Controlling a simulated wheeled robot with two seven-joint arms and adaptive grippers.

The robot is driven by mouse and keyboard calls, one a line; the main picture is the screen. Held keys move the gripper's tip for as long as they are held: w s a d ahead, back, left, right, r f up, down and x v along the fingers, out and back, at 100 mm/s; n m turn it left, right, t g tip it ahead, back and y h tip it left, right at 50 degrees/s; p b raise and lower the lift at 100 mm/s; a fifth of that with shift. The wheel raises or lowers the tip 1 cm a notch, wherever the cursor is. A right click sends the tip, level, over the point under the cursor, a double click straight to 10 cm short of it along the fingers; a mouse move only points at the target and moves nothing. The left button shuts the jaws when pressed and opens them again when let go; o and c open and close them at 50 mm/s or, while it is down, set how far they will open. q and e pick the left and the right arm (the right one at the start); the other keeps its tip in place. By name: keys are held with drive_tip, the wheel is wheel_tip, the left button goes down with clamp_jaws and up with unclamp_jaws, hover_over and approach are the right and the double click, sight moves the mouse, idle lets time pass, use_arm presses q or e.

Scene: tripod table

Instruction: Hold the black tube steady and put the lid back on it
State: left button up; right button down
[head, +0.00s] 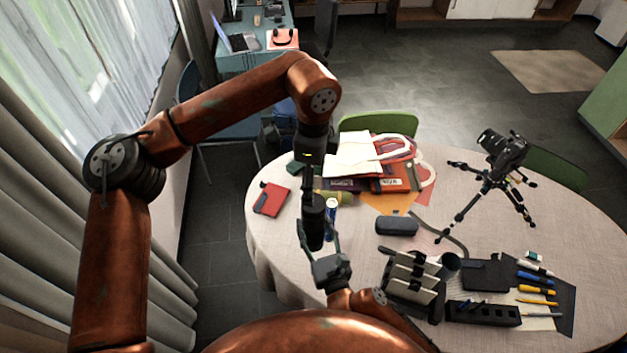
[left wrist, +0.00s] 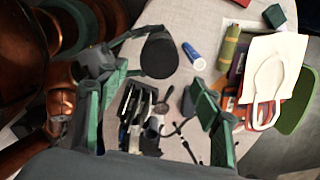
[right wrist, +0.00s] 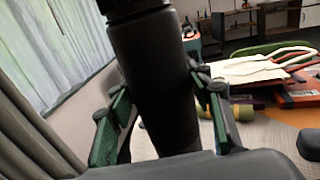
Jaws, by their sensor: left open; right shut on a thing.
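The black tube (head: 314,232) stands roughly upright near the table's left edge. My right gripper (head: 322,250) is shut around the tube from the front. In the right wrist view the tube (right wrist: 158,75) fills the space between the fingers, and a darker cap-like piece, apparently the lid (right wrist: 128,8), shows at its top, cut by the frame. My left gripper (head: 309,184) points down above the tube, open and empty. In the left wrist view the dark round top (left wrist: 159,57) lies beyond the open fingers, apart from them. I cannot tell whether the lid is fully seated.
A red notebook (head: 271,198) lies to the left. Bags and books (head: 370,160) lie behind, a dark case (head: 397,226) to the right. A camera tripod (head: 487,187) and a desk organizer (head: 412,275) stand further right.

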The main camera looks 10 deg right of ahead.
use_arm(q)
hover_over(313, 225)
drive_tip(key=w, duration=0.3)
drive_tip(key=shift+w+d+f, duration=0.1)
drive_tip(key=shift+d+f, duration=0.05)
drive_tip(key=shift+f, duration=1.8)
drive_tip(key=shift+w+d+f, duration=0.1)
drive_tip(key=shift+f, duration=1.85)
drive_tip(key=shift+c, duration=0.4)
